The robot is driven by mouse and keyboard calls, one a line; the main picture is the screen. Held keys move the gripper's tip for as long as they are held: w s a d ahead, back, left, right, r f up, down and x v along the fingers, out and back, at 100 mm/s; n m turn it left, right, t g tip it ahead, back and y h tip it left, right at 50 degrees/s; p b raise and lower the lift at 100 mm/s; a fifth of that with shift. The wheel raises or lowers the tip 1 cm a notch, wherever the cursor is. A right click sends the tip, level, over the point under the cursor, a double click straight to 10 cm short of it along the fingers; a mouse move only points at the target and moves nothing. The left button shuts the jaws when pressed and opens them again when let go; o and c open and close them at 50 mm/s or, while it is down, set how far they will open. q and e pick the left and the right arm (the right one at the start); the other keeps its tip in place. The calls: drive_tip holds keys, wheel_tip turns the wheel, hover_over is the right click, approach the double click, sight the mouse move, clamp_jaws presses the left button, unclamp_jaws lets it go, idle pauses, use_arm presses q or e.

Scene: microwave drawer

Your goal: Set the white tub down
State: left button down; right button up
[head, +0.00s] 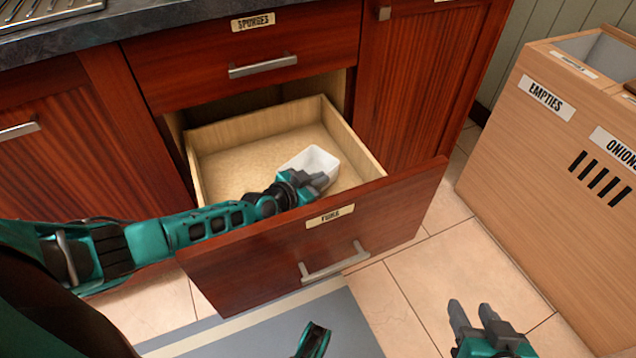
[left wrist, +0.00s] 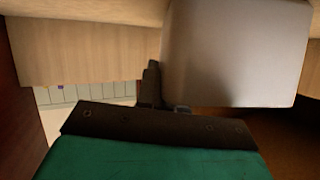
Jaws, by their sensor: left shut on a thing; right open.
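The white tub (head: 313,160) is inside the open lower drawer (head: 262,118), toward its right side near the front panel. My left gripper (head: 318,180) is shut on the tub, at its near side, with the arm reaching over the drawer front. In the left wrist view the tub (left wrist: 236,52) fills the upper right, beside a dark finger (left wrist: 152,82). I cannot tell whether the tub's base touches the drawer floor. My right gripper (head: 474,316) is open and empty, low over the floor tiles, outside the drawer.
The drawer front carries a label (head: 330,215) and a bar handle (head: 335,262). A shut drawer labelled SPONGES (head: 253,21) is above it. A wooden bin unit (head: 530,150) with EMPTIES and ONIONS labels stands at right. The drawer's left part is bare.

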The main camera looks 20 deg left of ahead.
use_arm(q)
drive_tip(key=shift+f, duration=0.2)
drive_tip(key=c, duration=1.3)
unclamp_jaws()
drive_tip(key=shift+r, duration=0.1)
drive_tip(key=shift+r, duration=0.2)
drive_tip(key=p+v, duration=0.3)
drive_tip(key=v, duration=0.1)
drive_tip(key=shift+s+a+r, duration=0.1)
drive_tip(key=shift+s+r, duration=0.1)
drive_tip(key=shift+s, duration=0.05)
drive_tip(key=shift+p+v, duration=1.6)
drive_tip(key=shift+v, duration=2.05)
use_arm(e)
drive_tip(key=shift+s+d+r, duration=0.1)
drive_tip(key=shift+d+r, duration=0.15)
drive_tip(key=shift+r, duration=0.35)
drive_tip(key=shift+s+d+r, duration=0.15)
drive_tip(key=shift+d+r, duration=0.1)
drive_tip(key=shift+r, duration=0.35)
drive_tip(key=shift+s+d+r, duration=0.1)
drive_tip(key=shift+d+r, duration=0.15)
drive_tip(key=shift+r, duration=0.35)
use_arm(q)
drive_tip(key=shift+f, duration=0.1)
use_arm(e)
drive_tip(key=shift+a+r, duration=0.1)
